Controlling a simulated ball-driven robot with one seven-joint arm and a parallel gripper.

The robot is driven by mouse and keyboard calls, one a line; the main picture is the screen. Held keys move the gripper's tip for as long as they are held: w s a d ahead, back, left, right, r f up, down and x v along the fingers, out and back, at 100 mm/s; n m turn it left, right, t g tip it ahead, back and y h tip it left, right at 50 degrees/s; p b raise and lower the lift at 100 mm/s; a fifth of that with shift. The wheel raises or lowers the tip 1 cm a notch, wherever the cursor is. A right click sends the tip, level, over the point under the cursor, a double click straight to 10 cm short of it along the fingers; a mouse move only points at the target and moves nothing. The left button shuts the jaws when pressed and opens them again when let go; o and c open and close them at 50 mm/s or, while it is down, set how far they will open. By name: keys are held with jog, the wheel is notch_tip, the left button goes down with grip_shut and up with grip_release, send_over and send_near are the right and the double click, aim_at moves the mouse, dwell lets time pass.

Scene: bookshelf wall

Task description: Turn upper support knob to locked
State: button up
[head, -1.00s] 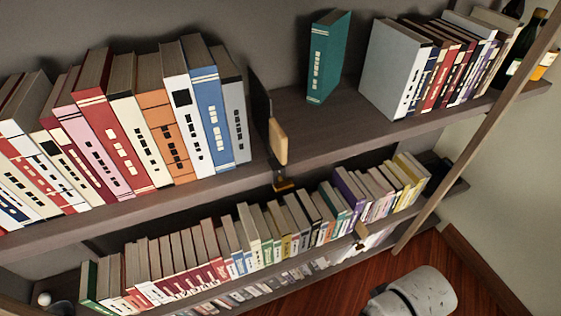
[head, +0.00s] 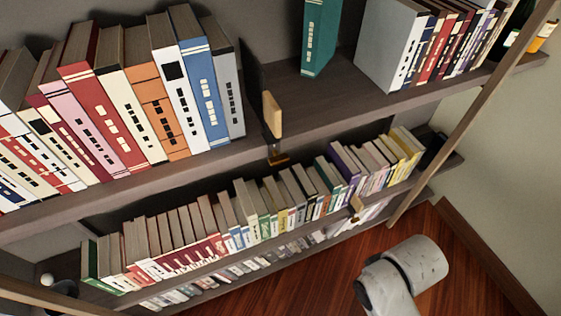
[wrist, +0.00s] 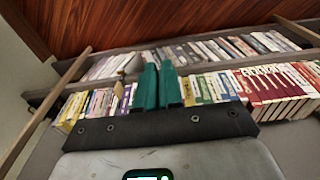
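A flat tan wooden piece (head: 272,115), which looks like the upper support knob, stands upright at the front edge of the upper shelf (head: 330,105). It sits against a dark upright plate (head: 253,85), with a small dark and brass-coloured bracket (head: 278,159) below it. Its locked or unlocked marking cannot be read. My gripper (wrist: 159,64) shows only in the wrist view. Its two green fingers are close together with nothing visible between them. It points towards the lower rows of books, and the upper knob is not seen in that view.
A smaller tan piece (head: 355,204) sits on the lower shelf edge. Books (head: 160,95) fill the upper shelf left of the knob. A teal book (head: 320,38) stands to its right, with bare shelf between. A slanted wooden post (head: 470,110) stands at right. Wooden floor (head: 300,285) is open below.

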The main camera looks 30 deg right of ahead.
jog(key=shift+o, duration=0.7)
jog(key=shift+w+d, duration=0.15)
jog(key=shift+w, duration=0.3)
jog(key=o, duration=0.4)
jog(key=w+n+t+h+b, duration=0.1)
jog(key=w, duration=0.1)
jog(key=w+r+n+t+h+b, duration=0.1)
jog(key=w+h, duration=0.1)
jog(key=w+d+r+n+t+h+b, duration=0.1)
jog(key=w, duration=0.2)
jog(key=n+t+h+b, duration=0.4)
jog(key=n+t, duration=0.7)
jog(key=t, duration=0.1)
send_near(279, 163)
jog(key=p+x, duration=0.2)
jog(key=x, duration=0.7)
jog(key=shift+w+d+f, duration=0.1)
jog(key=shift+w, duration=0.1)
jog(key=shift+c, duration=0.3)
grip_shut()
